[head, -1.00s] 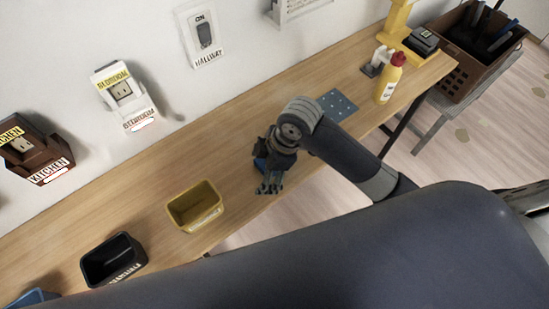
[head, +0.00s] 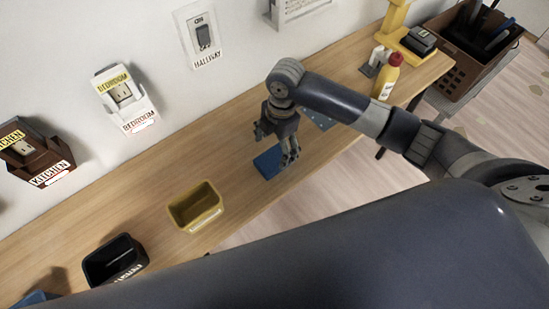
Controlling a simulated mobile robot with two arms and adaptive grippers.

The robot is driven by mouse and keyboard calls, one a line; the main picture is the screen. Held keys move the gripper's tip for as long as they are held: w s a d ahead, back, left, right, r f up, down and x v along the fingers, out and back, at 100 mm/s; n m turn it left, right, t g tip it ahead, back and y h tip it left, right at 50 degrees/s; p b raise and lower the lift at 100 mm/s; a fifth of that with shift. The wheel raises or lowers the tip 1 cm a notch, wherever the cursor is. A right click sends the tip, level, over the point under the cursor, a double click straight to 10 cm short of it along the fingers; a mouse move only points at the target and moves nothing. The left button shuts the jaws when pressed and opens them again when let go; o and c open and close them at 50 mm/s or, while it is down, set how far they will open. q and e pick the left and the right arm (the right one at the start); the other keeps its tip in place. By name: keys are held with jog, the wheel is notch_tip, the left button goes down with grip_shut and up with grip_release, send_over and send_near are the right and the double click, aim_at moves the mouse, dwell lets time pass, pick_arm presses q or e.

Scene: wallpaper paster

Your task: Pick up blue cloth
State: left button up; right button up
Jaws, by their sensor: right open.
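The blue cloth (head: 267,163) lies flat and folded on the wooden table, partly hidden behind my right gripper. My right gripper (head: 289,158) points down beside and above the right part of the cloth. It is open, and nothing shows between its fingers. I cannot tell whether the fingertips touch the cloth. My left gripper is not in view.
A yellow bin (head: 196,206) and a black bin (head: 113,260) stand on the table (head: 150,205) to the left of the cloth. A yellow bottle with a red cap (head: 386,78) stands at the right. Bare wood lies between the cloth and the yellow bin.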

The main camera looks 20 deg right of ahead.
aim_at(275, 157)
jog(key=f, duration=0.1)
jog(key=f+p, duration=0.1)
jog(key=f, duration=0.2)
jog(key=shift+s+a+f, duration=0.1)
jog(key=shift+s+f, duration=0.05)
jog(key=shift+s, duration=0.2)
jog(key=shift+f, duration=0.5)
jog(key=c, duration=1.1)
